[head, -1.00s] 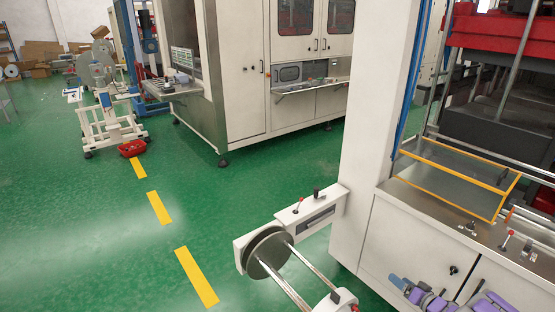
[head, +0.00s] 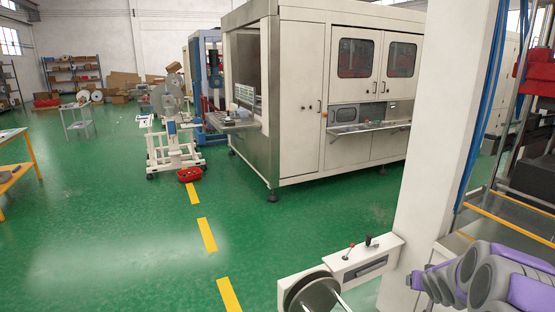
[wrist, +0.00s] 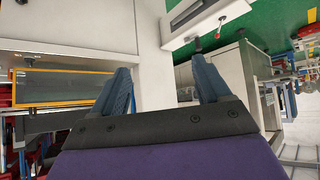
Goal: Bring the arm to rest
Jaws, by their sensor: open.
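My arm, with purple and grey links, shows at the lower right of the head view, in front of the near white machine. My gripper (wrist: 163,92) shows in the wrist view with two blue-grey fingers spread wide apart. It is open, and nothing is between the fingers. The white machine frame (wrist: 153,65) fills the background behind and between the fingers. In the head view, the gripper's fingertips cannot be made out clearly.
The near machine's white column (head: 440,120) and its reel bracket (head: 345,265) stand close to my arm. A large white cabinet machine (head: 300,100) stands farther back. A red tray (head: 190,174) lies by a wheeled stand (head: 170,145). The green floor at left is mostly clear.

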